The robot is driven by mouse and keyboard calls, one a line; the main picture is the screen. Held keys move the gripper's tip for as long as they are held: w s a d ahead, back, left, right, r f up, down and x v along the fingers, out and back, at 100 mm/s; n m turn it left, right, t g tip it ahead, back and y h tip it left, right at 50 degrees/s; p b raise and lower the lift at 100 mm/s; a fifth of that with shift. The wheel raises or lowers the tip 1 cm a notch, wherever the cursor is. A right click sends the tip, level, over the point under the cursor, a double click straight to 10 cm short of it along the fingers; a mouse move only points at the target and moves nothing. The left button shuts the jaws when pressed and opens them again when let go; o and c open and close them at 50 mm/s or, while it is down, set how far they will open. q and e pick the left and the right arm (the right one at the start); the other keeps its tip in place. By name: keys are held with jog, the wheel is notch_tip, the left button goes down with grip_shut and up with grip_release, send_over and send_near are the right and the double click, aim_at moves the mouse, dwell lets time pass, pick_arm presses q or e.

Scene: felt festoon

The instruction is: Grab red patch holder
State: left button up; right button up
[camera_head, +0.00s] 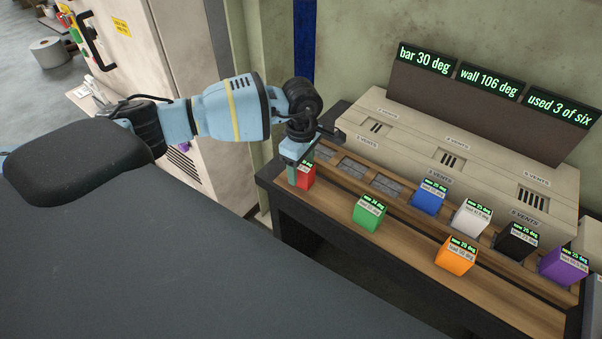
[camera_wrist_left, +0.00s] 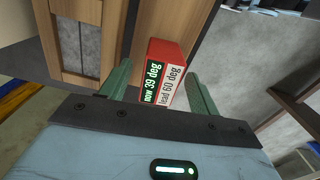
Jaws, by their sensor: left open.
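The red patch holder is a small red block (camera_head: 306,174) at the left end of the wooden bench, partly hidden behind my left gripper. In the left wrist view the red block (camera_wrist_left: 166,52) shows a label reading "now 39 deg" and "lead 60 deg". My left gripper (camera_head: 296,176) is over it in the head view. In the left wrist view its two green fingers (camera_wrist_left: 158,80) are open, one on each side of the block, with gaps visible. Whether either finger touches the block I cannot tell. My right gripper is not in view.
On the bench (camera_head: 400,250) stand green (camera_head: 369,211), blue (camera_head: 429,196), white (camera_head: 471,216), orange (camera_head: 455,255), black (camera_head: 515,241) and purple (camera_head: 563,264) blocks. A beige vent unit (camera_head: 410,135) with a display board (camera_head: 480,95) rises behind them. Bare wood lies in front.

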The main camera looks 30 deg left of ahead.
pick_arm(q)
jog(key=c, duration=1.2)
jog(key=shift+r, duration=0.15)
jog(key=shift+r, duration=0.55)
notch_tip(320, 180, up, 2)
jog(key=shift+r, duration=0.15)
jog(key=s+d, duration=0.2)
jog(key=s, duration=0.3)
jog(key=s+d+r, duration=0.1)
jog(key=s+d, duration=0.1)
jog(key=s, duration=0.3)
jog(key=s+d, duration=0.2)
jog(key=s, duration=0.2)
jog(key=shift+s+r, duration=0.2)
jog(key=shift+s, duration=0.2)
